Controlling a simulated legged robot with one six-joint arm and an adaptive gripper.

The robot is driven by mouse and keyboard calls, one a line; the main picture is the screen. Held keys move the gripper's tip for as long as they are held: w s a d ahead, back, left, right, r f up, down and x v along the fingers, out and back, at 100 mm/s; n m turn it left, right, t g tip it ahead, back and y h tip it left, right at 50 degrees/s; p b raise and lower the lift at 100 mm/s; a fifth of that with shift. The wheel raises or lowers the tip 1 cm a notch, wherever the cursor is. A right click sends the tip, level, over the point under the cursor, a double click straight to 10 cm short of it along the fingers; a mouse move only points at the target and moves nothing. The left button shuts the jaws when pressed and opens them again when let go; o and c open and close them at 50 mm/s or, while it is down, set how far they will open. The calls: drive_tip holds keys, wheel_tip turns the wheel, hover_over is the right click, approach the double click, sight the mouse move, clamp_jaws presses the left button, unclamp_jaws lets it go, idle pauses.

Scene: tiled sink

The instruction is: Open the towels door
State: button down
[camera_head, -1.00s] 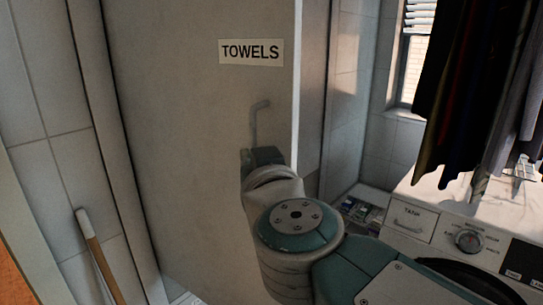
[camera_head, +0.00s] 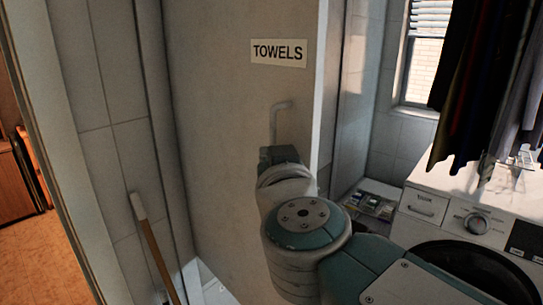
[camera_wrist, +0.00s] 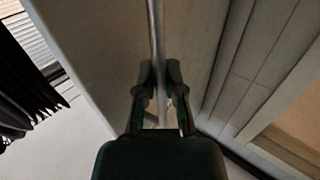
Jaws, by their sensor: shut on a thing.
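The towels door (camera_head: 215,110) is a plain grey-beige panel with a white TOWELS label (camera_head: 279,52) near its top right. Its pale right edge shows, with tiled wall visible beyond; I cannot tell how far it stands open. A thin vertical metal handle (camera_head: 274,122) is on the panel below the label. My gripper (camera_wrist: 160,72) is shut on the handle, which also shows as a long bar in the wrist view (camera_wrist: 155,30). In the head view my wrist hides the handle's lower part.
A white washing machine (camera_head: 428,205) stands at right, below dark hanging clothes (camera_head: 480,85). A window (camera_head: 424,65) is behind. A wooden-handled stick (camera_head: 155,248) leans left of the door. Farther left, a doorway shows clear orange-brown floor (camera_head: 35,255).

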drive_tip(key=shift+r, duration=0.25)
drive_tip(key=c, duration=0.7)
unclamp_jaws()
drive_tip(key=shift+f, duration=0.1)
drive_tip(key=shift+s, duration=0.15)
drive_tip(key=s, duration=0.4)
drive_tip(key=s+d, duration=0.1)
drive_tip(key=s, duration=0.2)
drive_tip(key=s+d, duration=0.1)
drive_tip(key=s, duration=0.3)
drive_tip(key=shift+s+d, duration=0.2)
drive_tip(key=shift+s, duration=0.1)
